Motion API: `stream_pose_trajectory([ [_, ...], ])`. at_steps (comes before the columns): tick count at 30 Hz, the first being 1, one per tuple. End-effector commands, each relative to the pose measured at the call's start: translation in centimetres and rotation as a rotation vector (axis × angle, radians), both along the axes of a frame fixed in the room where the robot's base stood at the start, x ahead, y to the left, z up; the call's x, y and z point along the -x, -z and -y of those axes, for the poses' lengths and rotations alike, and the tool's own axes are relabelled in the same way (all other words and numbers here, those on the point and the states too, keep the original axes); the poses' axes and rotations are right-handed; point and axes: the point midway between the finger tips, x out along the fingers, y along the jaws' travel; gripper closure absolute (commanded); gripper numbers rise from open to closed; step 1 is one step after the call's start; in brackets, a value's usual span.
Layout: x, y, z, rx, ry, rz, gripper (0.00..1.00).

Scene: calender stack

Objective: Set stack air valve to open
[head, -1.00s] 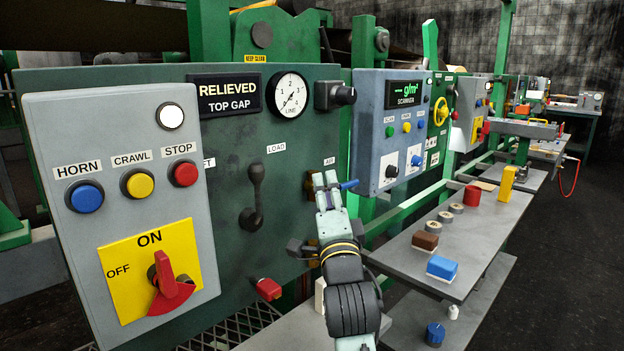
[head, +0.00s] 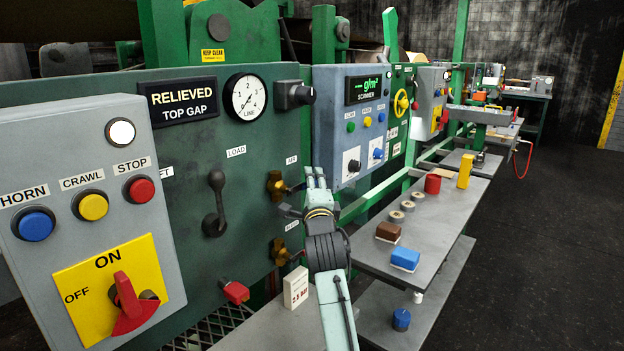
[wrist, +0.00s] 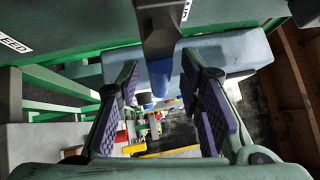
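The stack air valve (head: 276,186) is a brass body on the green panel under the AIR label. Its handle points right toward my gripper, and its end is hidden in the head view. In the wrist view the dark lever (wrist: 158,30) ends in a blue tip (wrist: 162,80) that lies between my fingers as seen from there. My gripper (head: 316,180) is just right of the valve in the head view. In the wrist view my gripper (wrist: 168,100) is open, with purple pads apart on both sides of the blue tip. I see no contact.
A second brass valve (head: 280,252) sits below, its label partly hidden. The scanner box (head: 350,120) stands close to the right. A small white box (head: 296,287) stands below my arm. A shelf (head: 440,215) holds blocks and rolls.

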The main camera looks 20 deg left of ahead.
Motion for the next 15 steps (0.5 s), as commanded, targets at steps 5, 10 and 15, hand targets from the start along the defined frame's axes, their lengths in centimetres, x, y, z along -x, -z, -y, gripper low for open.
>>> stream_pose_trajectory([
  [5, -0.44, -0.05, -0.16, 0.001, 0.001, 0.000, 0.66],
  [10, -0.41, -0.03, -0.16, 0.001, 0.001, 0.000, 0.66],
  [15, -0.40, -0.04, -0.15, 0.001, 0.000, 0.000, 0.77],
])
